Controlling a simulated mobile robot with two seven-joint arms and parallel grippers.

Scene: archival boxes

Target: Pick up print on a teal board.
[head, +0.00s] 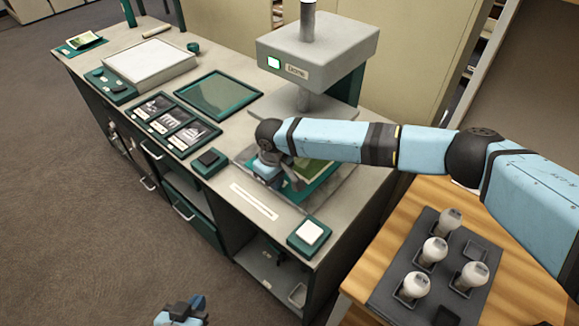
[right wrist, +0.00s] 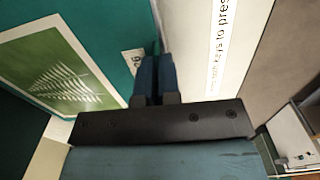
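The print on a teal board (head: 318,182) lies at the foot of the press, partly hidden by my right arm. In the right wrist view its green fern picture (right wrist: 62,75) has a white border, and a small number label sits near the board's edge. My right gripper (right wrist: 157,75) is at that edge. Its fingers are close together, and the edge runs in between them. In the head view the right fingertips are hidden behind the wrist. My left gripper (head: 184,308) is at the bottom edge, away from the bench, its fingers unclear.
The press (head: 318,45) stands just behind the board. A white printed strip (head: 255,201) and a teal block with a white pad (head: 309,235) lie in front. A framed photo tray (head: 172,122) is to the left. A wooden table (head: 400,232) with several bulbs stands at right.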

